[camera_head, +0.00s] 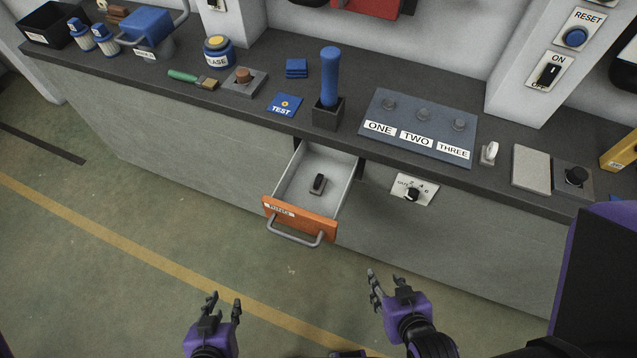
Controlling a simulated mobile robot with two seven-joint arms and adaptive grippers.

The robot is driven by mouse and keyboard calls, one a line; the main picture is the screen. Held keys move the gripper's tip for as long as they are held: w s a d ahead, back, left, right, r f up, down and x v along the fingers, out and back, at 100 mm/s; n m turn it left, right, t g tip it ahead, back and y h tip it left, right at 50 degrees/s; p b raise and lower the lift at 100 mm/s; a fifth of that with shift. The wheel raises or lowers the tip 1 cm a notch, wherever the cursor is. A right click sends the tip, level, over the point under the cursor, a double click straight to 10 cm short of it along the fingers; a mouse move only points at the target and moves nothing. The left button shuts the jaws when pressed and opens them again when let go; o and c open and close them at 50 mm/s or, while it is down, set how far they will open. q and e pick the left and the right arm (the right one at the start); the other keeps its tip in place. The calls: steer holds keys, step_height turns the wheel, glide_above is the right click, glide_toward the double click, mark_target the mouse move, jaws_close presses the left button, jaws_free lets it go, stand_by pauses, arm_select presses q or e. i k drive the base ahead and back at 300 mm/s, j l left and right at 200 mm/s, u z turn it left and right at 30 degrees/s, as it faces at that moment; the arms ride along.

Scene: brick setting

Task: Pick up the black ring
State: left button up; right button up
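A small dark object that looks like the black ring (318,184) stands in the open drawer (345,199), near the middle of its light grey floor. It is too small to see its hole clearly. My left gripper (225,299) is open and empty over the floor, in front of and to the left of the drawer. My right gripper (387,278) is open and empty, in front of and to the right of the drawer. Neither gripper touches the drawer or the ring.
The drawer's orange front (299,220) has a grey handle (296,236). The dark worktop (365,80) above holds a blue-handled tool in a black block (329,112), a ONE-TWO-THREE panel (420,115) and a pale ring-like piece (489,152). A dial plate (423,184) is right of the drawer.

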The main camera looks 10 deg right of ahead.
mark_target(317, 188)
steer(key=l+u, duration=0.1)
steer(key=l, duration=0.55)
steer(key=k+l+u, duration=0.1)
steer(key=l, duration=0.6)
steer(key=k+l, duration=0.1)
steer(key=l, duration=0.55)
steer(key=u, duration=0.05)
